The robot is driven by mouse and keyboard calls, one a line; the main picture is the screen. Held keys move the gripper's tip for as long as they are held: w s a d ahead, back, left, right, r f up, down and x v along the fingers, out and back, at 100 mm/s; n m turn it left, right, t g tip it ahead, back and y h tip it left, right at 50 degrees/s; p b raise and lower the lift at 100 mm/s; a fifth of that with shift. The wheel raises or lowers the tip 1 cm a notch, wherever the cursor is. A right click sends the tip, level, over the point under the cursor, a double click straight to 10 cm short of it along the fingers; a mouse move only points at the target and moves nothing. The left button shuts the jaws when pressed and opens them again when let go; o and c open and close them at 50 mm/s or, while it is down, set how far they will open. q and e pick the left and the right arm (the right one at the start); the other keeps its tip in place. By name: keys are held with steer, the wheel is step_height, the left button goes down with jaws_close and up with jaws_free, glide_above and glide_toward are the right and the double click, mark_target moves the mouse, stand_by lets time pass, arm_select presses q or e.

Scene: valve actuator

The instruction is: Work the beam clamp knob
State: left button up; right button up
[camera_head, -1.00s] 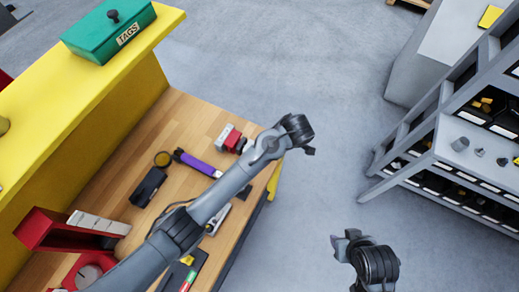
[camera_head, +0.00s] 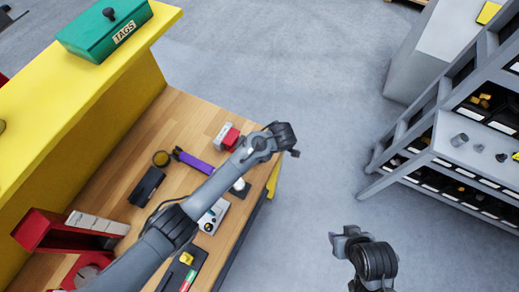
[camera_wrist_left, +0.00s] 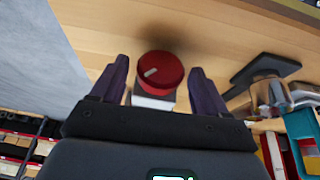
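A red round knob with a pale mark on top (camera_wrist_left: 160,72) sits on a light block-like body in the left wrist view. In the head view a red part on a grey body (camera_head: 229,138), seemingly the same piece, lies on the wooden bench just left of my left wrist. My left gripper (camera_wrist_left: 159,66) is open, its two dark fingers apart on either side of the knob in the picture. I cannot tell whether they reach down around it; no contact shows. In the head view my left gripper (camera_head: 287,140) is at the bench edge. My right gripper (camera_head: 343,242) hangs over the floor; its opening is unclear.
A purple-handled tool (camera_head: 194,161), a black box (camera_head: 147,186) and a red stand (camera_head: 45,230) are on the bench. A green TAGS box (camera_head: 105,30) is on the yellow shelf. A grey bin rack (camera_head: 450,150) stands at right, with open floor between.

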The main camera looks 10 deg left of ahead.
arm_select(q)
steer(key=c, duration=0.9)
steer(key=shift+w+r+g, duration=0.1)
steer(key=shift+g, duration=0.3)
steer(key=shift+d+g, duration=0.1)
steer(key=shift+g, duration=0.2)
steer(key=shift+w+f+g+y, duration=0.2)
steer(key=shift+g+y, duration=0.1)
steer(key=shift+y, duration=0.1)
steer(key=g+b, duration=0.1)
steer(key=b, duration=0.1)
steer(key=m+g+y+b, duration=0.1)
steer(key=b, duration=0.1)
steer(key=shift+w+d+f+b, duration=0.1)
steer(key=shift+w+f+b, duration=0.05)
steer(key=shift+f+b, duration=0.2)
steer(key=shift+r+g+b, duration=0.25)
steer(key=shift+g+b, duration=0.15)
steer(key=shift+r, duration=0.1)
steer(key=o, duration=1)
